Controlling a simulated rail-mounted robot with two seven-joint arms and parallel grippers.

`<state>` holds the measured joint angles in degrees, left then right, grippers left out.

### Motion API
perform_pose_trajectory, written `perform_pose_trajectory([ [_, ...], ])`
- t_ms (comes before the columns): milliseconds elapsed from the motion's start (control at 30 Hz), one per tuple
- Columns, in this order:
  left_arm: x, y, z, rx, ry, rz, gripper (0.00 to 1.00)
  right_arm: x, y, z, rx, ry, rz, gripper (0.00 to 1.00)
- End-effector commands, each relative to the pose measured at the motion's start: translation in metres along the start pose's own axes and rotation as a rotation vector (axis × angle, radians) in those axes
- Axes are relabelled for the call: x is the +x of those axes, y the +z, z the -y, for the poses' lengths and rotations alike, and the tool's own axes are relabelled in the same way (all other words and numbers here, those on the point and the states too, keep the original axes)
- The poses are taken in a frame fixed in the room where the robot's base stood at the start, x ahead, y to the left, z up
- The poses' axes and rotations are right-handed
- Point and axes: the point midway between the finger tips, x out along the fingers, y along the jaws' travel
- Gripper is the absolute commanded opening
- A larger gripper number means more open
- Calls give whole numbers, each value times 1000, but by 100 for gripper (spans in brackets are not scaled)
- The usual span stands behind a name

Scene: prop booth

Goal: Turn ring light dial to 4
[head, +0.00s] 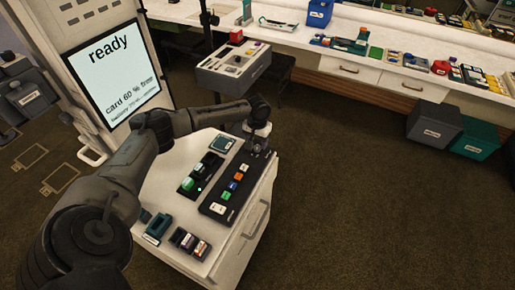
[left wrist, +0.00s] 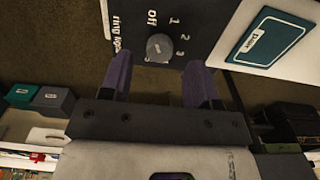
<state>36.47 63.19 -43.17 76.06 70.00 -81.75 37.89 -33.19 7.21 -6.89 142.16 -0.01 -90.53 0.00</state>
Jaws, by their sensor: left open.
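The ring light dial (left wrist: 159,47) is a round grey knob on a dark panel (left wrist: 200,15) in the left wrist view. The labels "Off", 1, 2 and 3 show around it; I cannot make out a 4 or where the pointer sits. My left gripper (left wrist: 157,68) is open, its two purple fingers on either side, just short of the knob and apart from it. In the head view my left gripper (head: 259,131) is over the far end of the black control strip (head: 219,190) on the white cart, and the dial is hidden there. My right gripper is not in view.
The white cart (head: 215,254) also holds a teal-framed card (head: 222,144), a black block with a green button (head: 188,184), and small items at its near edge. A "ready" screen (head: 105,62) stands at the left. A long bench (head: 300,35) runs behind; the carpet at right is clear.

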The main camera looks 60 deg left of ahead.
Motion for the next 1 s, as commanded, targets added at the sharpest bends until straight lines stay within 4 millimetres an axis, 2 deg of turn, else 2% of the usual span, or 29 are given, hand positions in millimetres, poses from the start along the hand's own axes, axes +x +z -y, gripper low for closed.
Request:
perform_pose_trajectory([
  [100,16,0,0,1,0,2,56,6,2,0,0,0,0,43],
  [233,26,0,0,1,0,1,56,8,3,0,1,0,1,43],
  [700,32,0,0,1,0,1,55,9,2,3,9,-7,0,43],
  [1000,32,0,0,1,-1,1,26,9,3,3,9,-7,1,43],
])
